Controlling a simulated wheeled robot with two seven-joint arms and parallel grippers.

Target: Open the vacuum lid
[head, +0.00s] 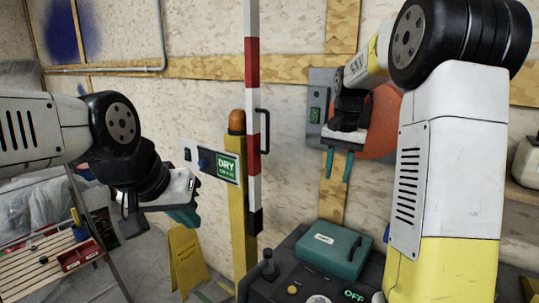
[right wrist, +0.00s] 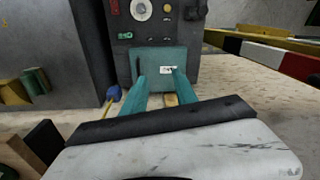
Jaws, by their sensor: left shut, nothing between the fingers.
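The vacuum is a dark machine (head: 275,270) at the bottom centre of the head view. Its teal lid (head: 335,248) has a small white label and a dark handle at its right side, and looks closed. The lid also shows in the right wrist view (right wrist: 158,60), beyond my fingers. My right gripper (head: 338,170) is open, its two teal fingers pointing down above and apart from the lid, with nothing between them. My left gripper (head: 186,216) is shut and empty at the left, well away from the vacuum.
A red-and-white barrier pole (head: 252,120) and a yellow post (head: 240,210) stand left of the vacuum. A green DRY sign (head: 227,166) is by the post. A yellow floor sign (head: 187,262) and a slatted bench (head: 50,265) are at left. A green OFF display (head: 354,295) is on the machine.

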